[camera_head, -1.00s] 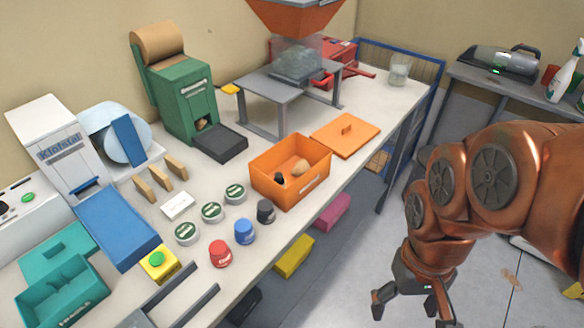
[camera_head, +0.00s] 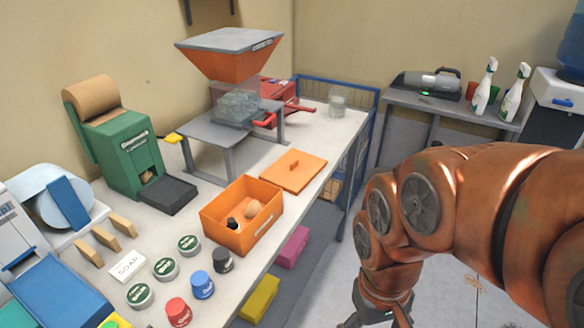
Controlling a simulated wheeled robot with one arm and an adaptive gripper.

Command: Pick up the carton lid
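An orange carton lid (camera_head: 293,171) with a small raised handle lies flat on the bench, just behind and right of an open orange carton (camera_head: 241,218). The carton holds a small black item (camera_head: 232,223) and a tan rounded item (camera_head: 253,209). My gripper (camera_head: 376,319) hangs over the floor in front of the bench, apart from the lid. Its fingers look spread with nothing between them; their tips are cut off by the bottom edge.
A grey stand (camera_head: 216,135) with an orange hopper (camera_head: 229,57) rises behind the lid. A green dispenser (camera_head: 125,150) stands left. Several tins, a red jar (camera_head: 178,311) and a blue jar (camera_head: 202,285) sit in front of the carton. A side table (camera_head: 440,103) holds spray bottles.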

